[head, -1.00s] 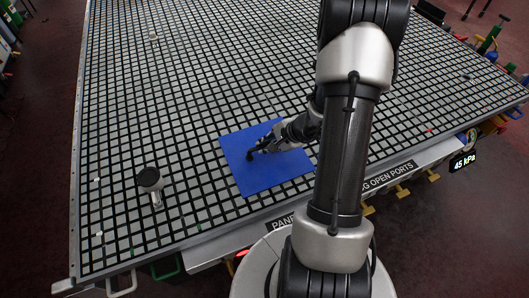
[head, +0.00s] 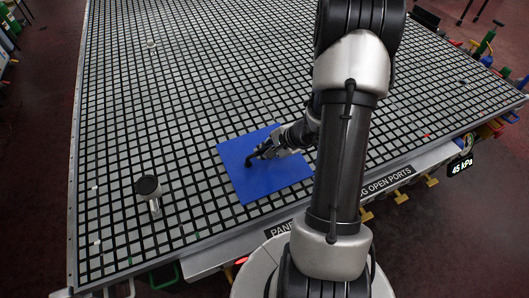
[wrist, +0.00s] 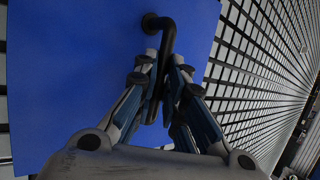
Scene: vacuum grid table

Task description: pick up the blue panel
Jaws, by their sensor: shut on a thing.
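The blue panel (head: 252,183) is a flat, bright blue rectangle at the near side of the grid table, left of my arm. It fills much of the left of the wrist view (wrist: 70,70). A black bent handle (wrist: 167,30) stands on its face, with its foot on the panel. My gripper (head: 266,149) reaches over the panel from the right. In the wrist view my gripper (wrist: 162,66) is shut on the handle, with the bar between its fingers. I cannot tell whether the panel is clear of the table.
The grid table (head: 200,85) is largely bare. A light cylinder with a dark top (head: 148,186) stands left of the panel, and a small pale object (head: 151,43) lies farther back. A display reads 45 kPa (head: 460,166) at the right front edge.

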